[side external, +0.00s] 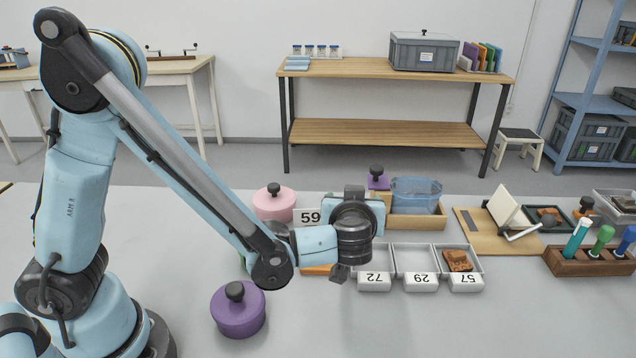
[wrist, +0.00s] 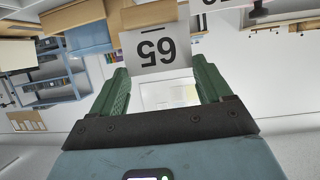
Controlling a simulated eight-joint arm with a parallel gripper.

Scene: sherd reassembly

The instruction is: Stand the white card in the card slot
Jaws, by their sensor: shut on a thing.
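The white card (side external: 309,216), printed 59, stands upright left of my wrist in the side view. In the wrist view the card (wrist: 153,50) appears upside down between the green fingertips of my gripper (wrist: 160,68), which is shut on it. The fingers are hidden behind my wrist in the side view. A plain wooden piece (wrist: 150,14) shows just past the card's lower edge in the wrist view. I cannot tell whether it is the card slot or whether the card touches it.
Trays labelled 72, 29 and 57 (side external: 465,283) stand right of my wrist; one holds a brown sherd (side external: 457,260). A purple lidded pot (side external: 238,310) stands in front and a pink one (side external: 274,203) behind. A wooden box (side external: 420,218) is behind the trays. The front right is clear.

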